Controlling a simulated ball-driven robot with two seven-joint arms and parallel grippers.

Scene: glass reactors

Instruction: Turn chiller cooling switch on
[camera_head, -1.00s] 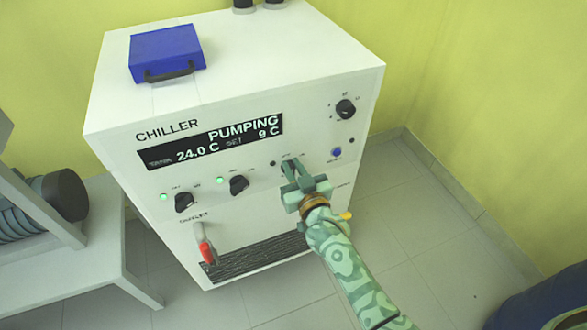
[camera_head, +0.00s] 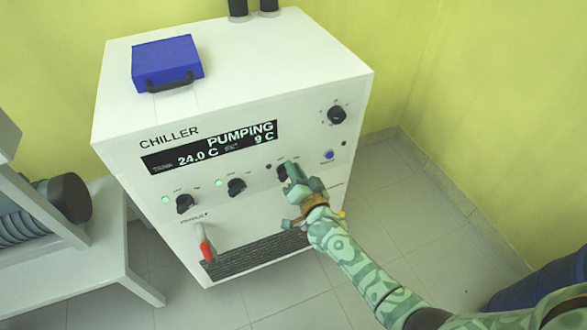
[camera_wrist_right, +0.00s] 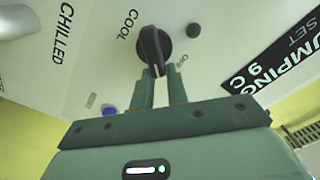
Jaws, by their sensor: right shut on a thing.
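The white chiller (camera_head: 165,240) stands with its panel facing me; its display (camera_head: 210,147) reads PUMPING, 24.0 C and 9 C. The cooling switch (camera_head: 283,174) is a black knob, partly hidden behind my right gripper (camera_head: 290,172) in the head view. In the right wrist view the knob (camera_wrist_right: 153,46) sits beside the word COOL, and the gripper's fingers (camera_wrist_right: 162,78) are closed on its pointer end. The small lamp (camera_head: 268,166) beside this switch is dark. My left gripper is not in view.
Two other black knobs (camera_head: 185,204) (camera_head: 237,187) have lit green lamps. A red-handled valve (camera_head: 205,243) is below. A dial (camera_head: 337,115) and a blue button (camera_head: 329,155) are at the right. A blue case (camera_head: 166,64) lies on top. A white table (camera_head: 90,265) stands at the left.

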